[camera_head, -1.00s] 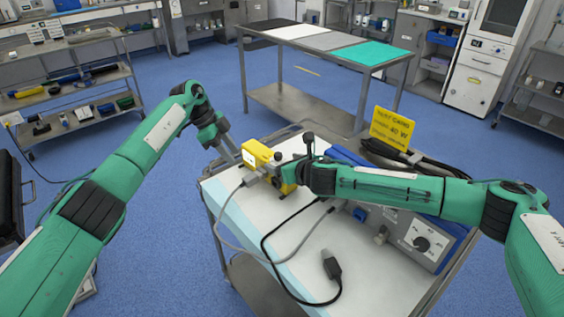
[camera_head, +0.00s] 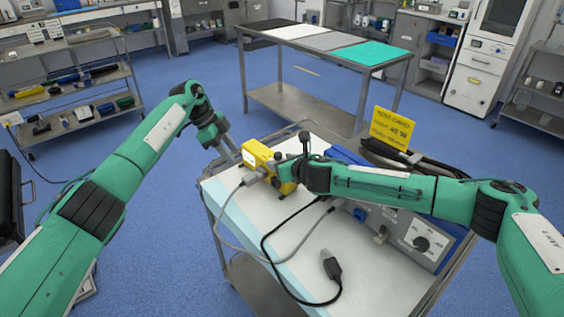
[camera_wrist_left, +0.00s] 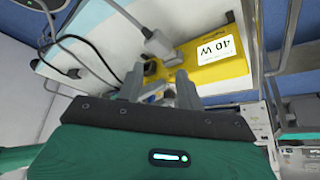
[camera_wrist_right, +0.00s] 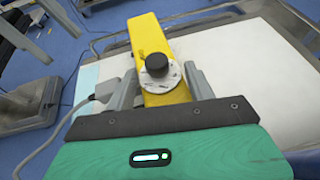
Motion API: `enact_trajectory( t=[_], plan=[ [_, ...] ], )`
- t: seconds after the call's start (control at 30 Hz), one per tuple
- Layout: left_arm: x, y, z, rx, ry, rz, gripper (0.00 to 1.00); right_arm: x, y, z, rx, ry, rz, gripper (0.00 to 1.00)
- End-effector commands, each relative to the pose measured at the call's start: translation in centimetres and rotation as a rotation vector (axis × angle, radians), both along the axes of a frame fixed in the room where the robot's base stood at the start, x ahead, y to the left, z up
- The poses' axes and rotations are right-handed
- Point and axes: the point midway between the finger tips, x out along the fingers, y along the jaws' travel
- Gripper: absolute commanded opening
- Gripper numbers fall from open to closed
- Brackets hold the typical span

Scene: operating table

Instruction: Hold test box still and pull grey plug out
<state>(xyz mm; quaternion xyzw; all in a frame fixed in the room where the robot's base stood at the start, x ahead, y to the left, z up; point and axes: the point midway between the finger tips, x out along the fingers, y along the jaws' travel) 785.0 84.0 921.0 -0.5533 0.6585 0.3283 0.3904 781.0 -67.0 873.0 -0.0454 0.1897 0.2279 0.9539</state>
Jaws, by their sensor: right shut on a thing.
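The yellow test box (camera_head: 256,153) lies at the far left of the white-topped cart. It also shows in the left wrist view (camera_wrist_left: 218,62), with a "40 W" label, and in the right wrist view (camera_wrist_right: 148,36), with a black knob on top. The grey plug (camera_wrist_left: 158,42) sits against the box's side, with its grey cable leading away. My right gripper (camera_wrist_right: 158,88) is shut on the test box, one finger on each side. My left gripper (camera_wrist_left: 160,84) is open and empty near the box, with the plug beyond its fingertips. In the head view its fingers are at the cart's far-left edge.
A grey and blue device with a dial (camera_head: 422,243) stands at the cart's right, with a yellow sign (camera_head: 392,128) behind. A black cable with a loose connector (camera_head: 331,265) lies on the cart's white top (camera_head: 300,285).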

Motion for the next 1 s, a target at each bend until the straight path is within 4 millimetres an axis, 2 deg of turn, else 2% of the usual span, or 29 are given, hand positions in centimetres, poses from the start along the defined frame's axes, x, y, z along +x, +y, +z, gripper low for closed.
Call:
enact_trajectory(
  t=[0.03,0.07,0.1,0.23,0.33,1.0],
  plan=[
    [0.0,0.0,0.0,0.0,0.0,-0.001,0.46,0.0,0.0,-0.1,0.0,0.001,0.0,0.21],
    [0.0,0.0,0.0,0.0,-0.003,-0.004,0.52,0.0,0.0,-0.1,0.0,0.001,0.0,0.21],
    [0.0,0.0,0.0,0.0,-0.009,-0.012,0.53,0.0,0.0,-0.1,0.0,0.001,0.0,0.21],
    [-0.1,0.1,0.1,0.005,-0.065,-0.091,0.53,0.0,0.0,-0.1,0.0,0.002,0.0,0.21],
    [-0.2,0.2,0.3,0.012,-0.148,-0.212,0.53,0.0,0.0,-0.1,0.001,0.003,-0.001,0.21],
    [-2.7,0.3,2.0,0.146,-0.798,-1.369,0.53,-0.1,0.0,-0.2,0.001,0.004,0.0,0.21]
  ],
)
